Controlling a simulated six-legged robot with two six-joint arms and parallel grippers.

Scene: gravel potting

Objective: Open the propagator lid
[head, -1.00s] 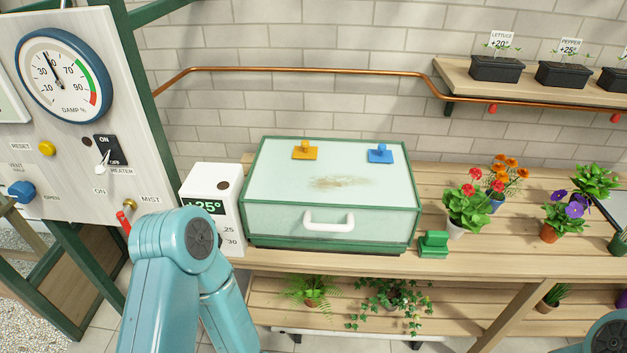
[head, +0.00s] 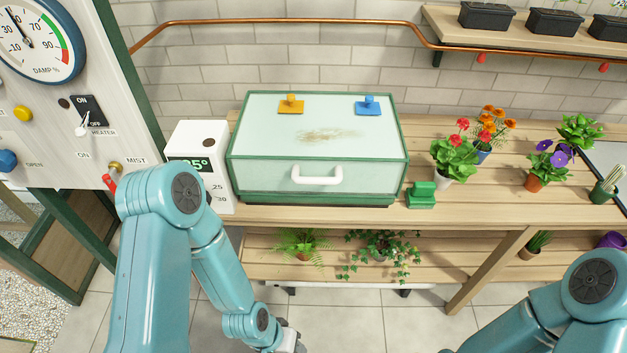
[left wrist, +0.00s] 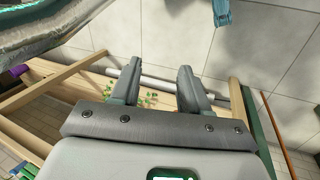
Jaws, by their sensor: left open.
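The propagator (head: 270,178) is a green-framed box with a pale lid (head: 262,122), shut, on the wooden bench. The lid has a brown smear on top. A white handle (head: 317,177) sits on its front. My left gripper (left wrist: 158,82) is open and empty in the left wrist view, with the lower shelf and floor beyond it. In the head view it is partly seen at the bottom edge, below and in front of the propagator, apart from the handle. My right arm shows at the bottom right of the head view, but its gripper is out of frame.
An orange knob (head: 291,106) and a blue knob (head: 368,107) sit on the lid. A white heater box (head: 183,140) stands left and a green block (head: 421,196) right of the propagator. Flower pots (head: 453,160) stand further right. Plants (head: 385,250) sit on the lower shelf.

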